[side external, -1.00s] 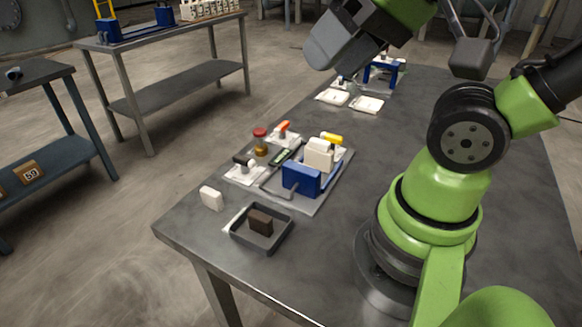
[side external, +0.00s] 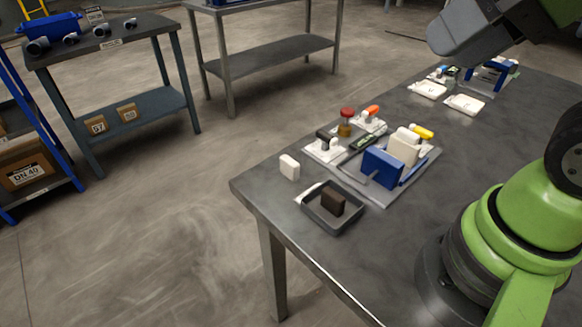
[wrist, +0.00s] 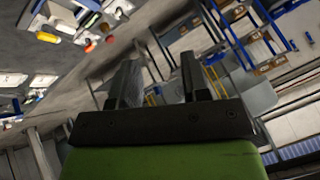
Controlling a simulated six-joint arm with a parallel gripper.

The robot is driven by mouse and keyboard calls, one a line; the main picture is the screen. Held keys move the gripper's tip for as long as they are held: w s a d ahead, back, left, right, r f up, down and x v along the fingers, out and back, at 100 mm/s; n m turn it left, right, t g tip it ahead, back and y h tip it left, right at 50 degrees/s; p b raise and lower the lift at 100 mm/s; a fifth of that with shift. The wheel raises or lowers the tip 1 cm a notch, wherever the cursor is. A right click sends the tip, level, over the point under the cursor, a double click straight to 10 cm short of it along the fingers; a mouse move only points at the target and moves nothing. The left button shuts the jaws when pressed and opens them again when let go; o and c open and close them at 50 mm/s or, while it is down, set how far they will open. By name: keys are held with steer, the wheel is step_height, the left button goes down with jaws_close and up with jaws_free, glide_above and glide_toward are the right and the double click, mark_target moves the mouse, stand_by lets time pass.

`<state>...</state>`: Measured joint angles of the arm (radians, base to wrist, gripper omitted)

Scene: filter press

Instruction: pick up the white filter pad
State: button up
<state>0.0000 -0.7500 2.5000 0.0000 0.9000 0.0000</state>
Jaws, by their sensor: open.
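A white filter pad (side external: 289,167) stands on the grey table near its left edge in the side view, apart from the other things. A press with a blue end plate (side external: 381,168) and a cream-white block (side external: 404,147) stands to its right. In the wrist view my gripper (wrist: 160,78) has its two dark fingers spread, with nothing between them. In the side view only a grey part of my arm's end shows at the top right, high above the table and far from the pad. I cannot pick out the pad surely in the wrist view.
A dark tray (side external: 318,222) with a dark brown block (side external: 333,202) sits in front of the pad. Behind the pad are a red-capped jar (side external: 346,122) and clamps with coloured handles. White trays (side external: 464,104) lie farther back. Bare tabletop lies between press and my base.

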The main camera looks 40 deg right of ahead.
stand_by(0.4)
steer(key=shift+o, duration=0.6)
steer(key=shift+w, duration=0.1)
